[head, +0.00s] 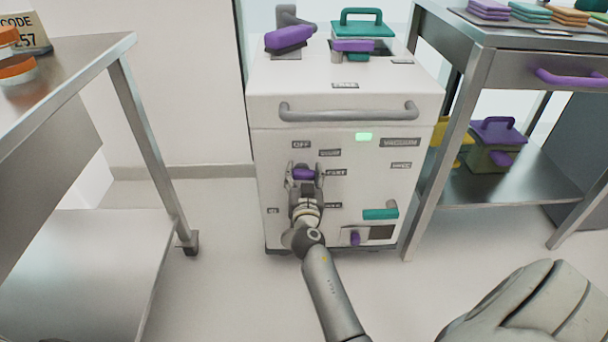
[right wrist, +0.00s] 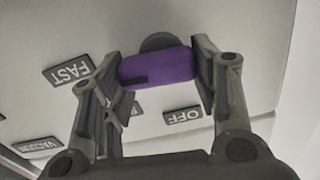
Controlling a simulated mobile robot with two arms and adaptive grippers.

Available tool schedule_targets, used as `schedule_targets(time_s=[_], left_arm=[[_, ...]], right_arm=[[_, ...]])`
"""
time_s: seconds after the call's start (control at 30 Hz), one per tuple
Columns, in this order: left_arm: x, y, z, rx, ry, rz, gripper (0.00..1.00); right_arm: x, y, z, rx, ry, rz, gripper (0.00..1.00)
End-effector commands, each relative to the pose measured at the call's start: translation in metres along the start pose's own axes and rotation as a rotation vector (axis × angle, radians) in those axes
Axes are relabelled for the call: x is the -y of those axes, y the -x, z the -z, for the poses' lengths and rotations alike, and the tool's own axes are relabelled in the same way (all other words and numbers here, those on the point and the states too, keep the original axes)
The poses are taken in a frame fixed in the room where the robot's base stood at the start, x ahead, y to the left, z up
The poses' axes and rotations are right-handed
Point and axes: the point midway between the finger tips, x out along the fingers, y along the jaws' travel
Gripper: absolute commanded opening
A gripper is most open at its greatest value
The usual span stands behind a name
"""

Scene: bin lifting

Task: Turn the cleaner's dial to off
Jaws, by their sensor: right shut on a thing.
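The cleaner (head: 350,110) is a white cabinet standing on the floor, with a green lit indicator (head: 364,136) on its front. Its purple dial (head: 303,174) is on the left of the front, below the OFF label (head: 301,144) and left of the FAST label (head: 336,172). My right gripper (head: 304,176) is shut on the dial. In the right wrist view, its fingers hold both ends of the purple dial bar (right wrist: 172,66); a dark mark (right wrist: 134,80) lies toward the FAST label (right wrist: 68,72). The OFF label (right wrist: 183,115) is lower right. My left gripper is out of view.
The cleaner's front also has a grey handle bar (head: 348,112), a teal handle (head: 380,214) and a small purple knob (head: 355,238). Steel tables stand at left (head: 70,45) and right (head: 470,45). Bare floor lies in front of the cleaner.

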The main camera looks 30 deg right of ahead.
Motion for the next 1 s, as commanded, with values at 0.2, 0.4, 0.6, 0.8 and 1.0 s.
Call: schedule_targets(time_s=[0.2,0.4,0.6,0.8,1.0], left_arm=[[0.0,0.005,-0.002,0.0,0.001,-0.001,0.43],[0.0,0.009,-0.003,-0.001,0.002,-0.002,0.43],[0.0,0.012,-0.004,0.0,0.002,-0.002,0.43],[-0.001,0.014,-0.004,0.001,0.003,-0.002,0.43],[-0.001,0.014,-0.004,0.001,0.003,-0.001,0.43]], right_arm=[[0.001,0.0,0.0,-0.002,0.14,-0.001,0.31],[0.004,0.0,0.001,-0.003,0.322,0.0,0.31],[0.005,-0.001,0.001,-0.003,0.513,0.0,0.31],[0.008,-0.001,0.001,-0.003,0.704,0.0,0.31],[0.009,-0.001,0.001,-0.004,0.895,0.0,0.31]])
